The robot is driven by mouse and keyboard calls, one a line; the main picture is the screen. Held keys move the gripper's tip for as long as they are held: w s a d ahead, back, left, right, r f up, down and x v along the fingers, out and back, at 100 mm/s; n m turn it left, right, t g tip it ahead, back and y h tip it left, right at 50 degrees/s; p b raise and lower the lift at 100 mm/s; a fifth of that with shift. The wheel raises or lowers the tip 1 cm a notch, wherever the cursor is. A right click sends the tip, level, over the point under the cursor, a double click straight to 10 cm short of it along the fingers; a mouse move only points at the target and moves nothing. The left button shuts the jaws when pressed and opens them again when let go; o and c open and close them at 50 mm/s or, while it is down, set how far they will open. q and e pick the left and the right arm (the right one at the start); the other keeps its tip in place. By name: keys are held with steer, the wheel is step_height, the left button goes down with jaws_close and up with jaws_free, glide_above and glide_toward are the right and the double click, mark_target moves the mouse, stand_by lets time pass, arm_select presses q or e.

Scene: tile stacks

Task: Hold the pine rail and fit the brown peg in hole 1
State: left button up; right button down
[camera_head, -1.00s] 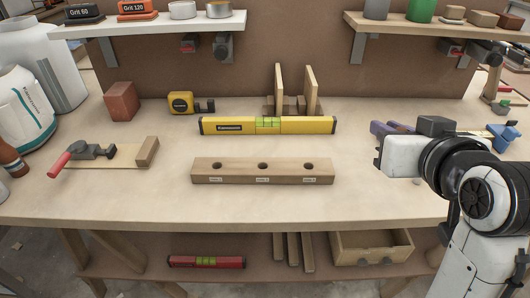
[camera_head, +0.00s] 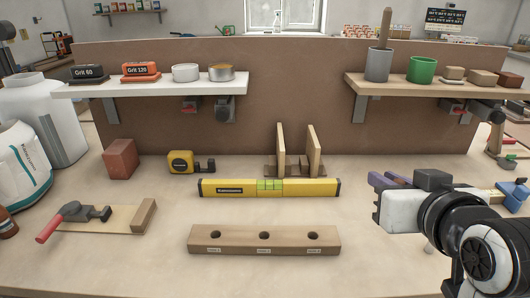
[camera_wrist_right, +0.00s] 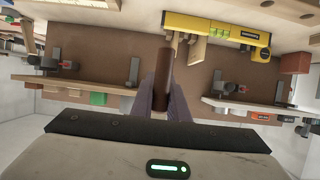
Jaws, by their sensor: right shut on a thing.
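The pine rail (camera_head: 264,241) lies flat across the bench near its front, with three dark holes along its top. Small labels on its front face are too small to read; nothing stands in the holes. My right gripper (camera_head: 385,182) is right of the rail and apart from it, its purple fingers pointing left. In the right wrist view, the fingers are shut on the brown peg (camera_wrist_right: 161,78). The peg is hidden or not distinct in the head view. My left gripper is not in view, and nothing holds the rail.
A yellow level (camera_head: 215,188) lies behind the rail, with upright wooden boards (camera_head: 313,153) behind it. A tape measure (camera_head: 181,162), red-brown block (camera_head: 120,159) and clamp on a board (camera_head: 110,218) are left. Shelves overhang the back. Bench around the rail is clear.

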steer(key=shift+f, duration=0.15)
steer(key=shift+f+b, duration=0.45)
steer(key=shift+b, duration=0.15)
